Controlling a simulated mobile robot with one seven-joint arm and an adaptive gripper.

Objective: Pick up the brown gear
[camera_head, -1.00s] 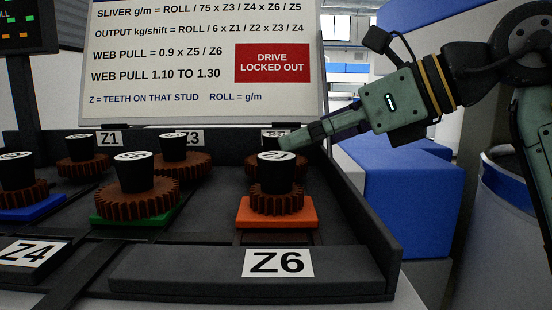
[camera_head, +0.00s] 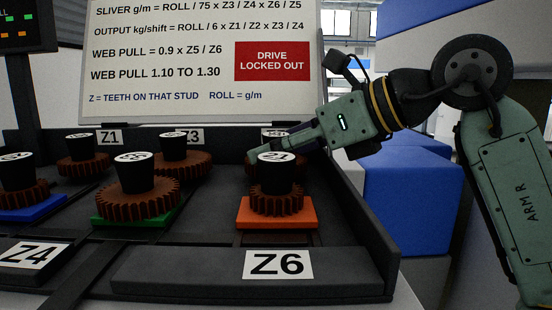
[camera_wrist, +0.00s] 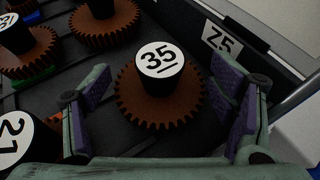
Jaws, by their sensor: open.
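Several brown gears stand on a dark tray. In the wrist view a brown gear (camera_wrist: 185,112) with a black hub marked 35 (camera_wrist: 160,60) sits at the Z5 label. My gripper (camera_wrist: 160,88) is open, with one purple-padded finger on each side of this gear; I cannot tell whether they touch it. In the head view my gripper (camera_head: 268,153) is at the back right, behind the brown gear marked 21 (camera_head: 277,202). That gear sits on an orange plate (camera_head: 300,217) at Z6 and partly hides the gear 35.
Other brown gears stand left, one on a green plate (camera_head: 103,219) and one above a blue plate (camera_head: 30,215). The tray's raised right wall (camera_head: 357,215) runs close beside my gripper. A sign board (camera_head: 200,110) stands behind. Blue boxes (camera_head: 410,200) are at right.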

